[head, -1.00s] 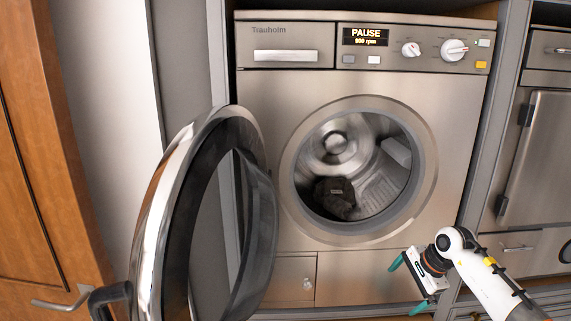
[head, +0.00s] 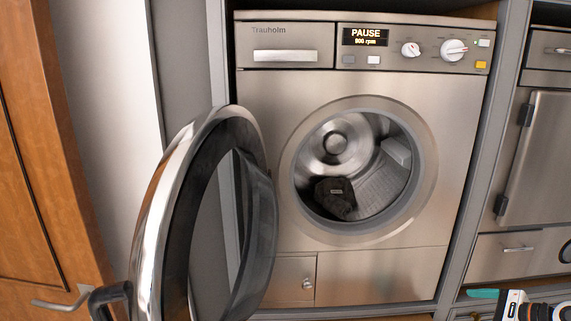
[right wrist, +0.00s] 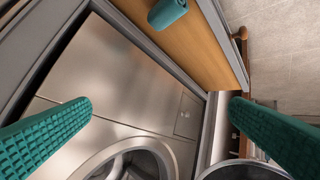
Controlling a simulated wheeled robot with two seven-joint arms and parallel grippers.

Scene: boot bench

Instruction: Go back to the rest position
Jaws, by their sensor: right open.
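My right gripper (head: 494,303) is at the bottom right edge of the head view, partly cut off, right of the washing machine's lower front. In the right wrist view its two teal fingers stand wide apart with nothing between them (right wrist: 160,106). The washing machine (head: 262,140) has its round door (head: 150,235) swung open to the left. A dark bundle (head: 334,192) lies in the drum (head: 372,205). The display (head: 366,36) reads PAUSE, 800 rpm. My left gripper is not in the head view.
A wooden door (head: 40,150) with a metal handle stands at the left. Metal cabinets (head: 535,150) stand at the right, beyond a grey frame post. A small teal piece (right wrist: 167,12) shows at the top of the right wrist view; I cannot tell what it is.

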